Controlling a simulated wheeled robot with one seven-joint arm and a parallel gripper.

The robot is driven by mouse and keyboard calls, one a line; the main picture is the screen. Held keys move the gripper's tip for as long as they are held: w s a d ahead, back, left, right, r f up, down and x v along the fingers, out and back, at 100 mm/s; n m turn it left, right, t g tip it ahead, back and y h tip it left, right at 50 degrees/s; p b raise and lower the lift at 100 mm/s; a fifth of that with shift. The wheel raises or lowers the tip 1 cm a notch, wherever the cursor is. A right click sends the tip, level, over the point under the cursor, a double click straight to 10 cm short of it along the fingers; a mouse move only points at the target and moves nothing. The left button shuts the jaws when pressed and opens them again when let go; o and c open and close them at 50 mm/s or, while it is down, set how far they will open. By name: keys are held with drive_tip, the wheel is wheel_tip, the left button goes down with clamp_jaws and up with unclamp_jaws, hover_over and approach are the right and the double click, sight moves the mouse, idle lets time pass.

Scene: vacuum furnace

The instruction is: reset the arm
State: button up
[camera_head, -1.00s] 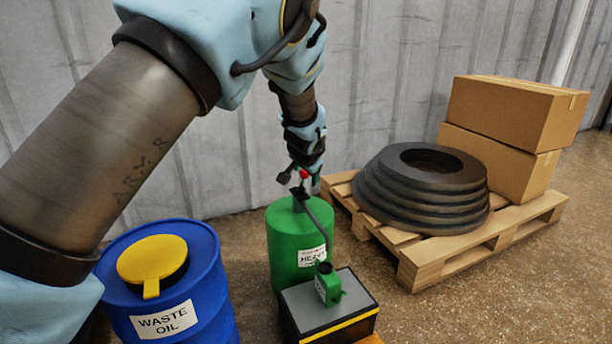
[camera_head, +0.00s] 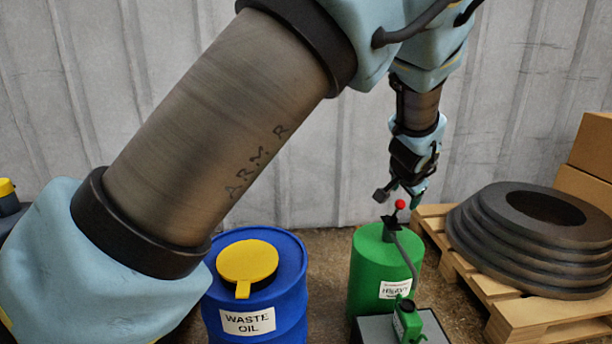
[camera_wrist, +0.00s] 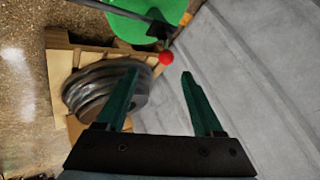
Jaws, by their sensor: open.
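My arm reaches across the head view from lower left to upper right. My gripper (camera_head: 416,196) hangs at its end, pointing down, just above and to the right of a red knob (camera_head: 400,204) on top of the green drum (camera_head: 378,268). In the wrist view the two green fingers of my gripper (camera_wrist: 160,75) are spread apart with nothing held between them. The red knob (camera_wrist: 166,57) shows beyond the fingertips, and the green drum (camera_wrist: 150,12) lies at the top edge. The fingertips are small and partly hidden in the head view.
A blue waste oil drum (camera_head: 280,270) with a yellow lid stands left of the green drum. A small green can (camera_head: 408,320) sits on a grey-topped box in front. A pallet (camera_head: 540,315) with stacked dark rings (camera_head: 480,235) and cardboard boxes (camera_head: 590,150) is at right. A grey wall is behind.

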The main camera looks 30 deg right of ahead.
drive_tip(key=w+a+n+g+y, duration=0.15)
drive_tip(key=w+a+n, duration=0.4)
drive_tip(key=a, duration=1.05)
drive_tip(key=w+a+n+y, duration=0.3)
drive_tip(key=w+a, duration=0.5)
drive_tip(key=a, duration=0.7)
drive_tip(key=s+a+n+g+y, duration=0.1)
drive_tip(key=s+a+n, duration=0.4)
drive_tip(key=a, duration=0.9)
drive_tip(key=s+a+n+g+y, duration=0.1)
drive_tip(key=s+a+n+g, duration=0.15)
drive_tip(key=s+a, duration=0.75)
drive_tip(key=w+a+r+p, duration=0.1)
drive_tip(key=w+r+p, duration=0.1)
drive_tip(key=r+p, duration=1.6)
drive_tip(key=w+a+r+p, duration=0.2)
drive_tip(key=r+p, duration=1.6)
drive_tip(key=p, duration=0.1)
drive_tip(key=shift+a+r+t, duration=0.25)
drive_tip(key=shift+t, duration=0.05)
drive_tip(key=shift+h, duration=0.25)
